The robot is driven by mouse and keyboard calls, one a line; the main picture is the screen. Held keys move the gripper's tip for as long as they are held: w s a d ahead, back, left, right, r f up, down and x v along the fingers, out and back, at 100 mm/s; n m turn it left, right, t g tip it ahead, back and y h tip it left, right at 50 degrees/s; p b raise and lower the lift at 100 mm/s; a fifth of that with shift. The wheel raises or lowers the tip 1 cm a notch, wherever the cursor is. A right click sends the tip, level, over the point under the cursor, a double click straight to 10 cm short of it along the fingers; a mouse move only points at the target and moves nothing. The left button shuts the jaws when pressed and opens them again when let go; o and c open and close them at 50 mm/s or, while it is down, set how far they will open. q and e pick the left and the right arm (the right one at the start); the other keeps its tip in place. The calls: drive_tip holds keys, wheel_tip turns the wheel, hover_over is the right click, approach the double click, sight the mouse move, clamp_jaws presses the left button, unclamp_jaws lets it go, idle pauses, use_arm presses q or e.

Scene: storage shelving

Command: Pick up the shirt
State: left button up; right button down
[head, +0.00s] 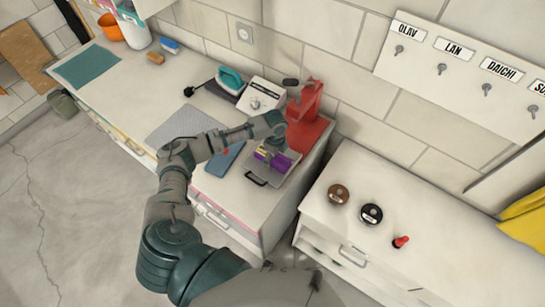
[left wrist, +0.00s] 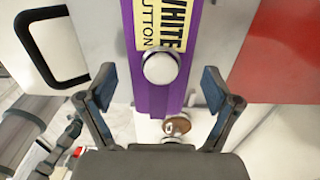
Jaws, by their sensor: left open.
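I see nothing that I can clearly identify as a shirt. A yellow cloth-like thing (head: 525,217) is cut off at the right edge of the head view; I cannot tell if it is a shirt. My left gripper (left wrist: 158,88) is open, its fingers on either side of a purple strip (left wrist: 152,98) with a yellow label reading "WHITE BUTTON" and a round white button. Nothing is held. In the head view my left arm reaches over the left cabinet, the gripper beside a purple-and-yellow item (head: 275,159) in a grey tray (head: 257,182). My right gripper is not in view.
A red stand (head: 304,116), a white box with a dial (head: 262,95) and a teal iron (head: 231,79) crowd the left cabinet's back. The right cabinet (head: 440,260) carries two round discs and a small red item. Named key hooks (head: 470,65) hang above.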

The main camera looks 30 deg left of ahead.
use_arm(q)
drive_tip(key=shift+f, duration=0.45)
drive_tip(key=c, duration=1.3)
drive_tip(key=shift+r, duration=0.1)
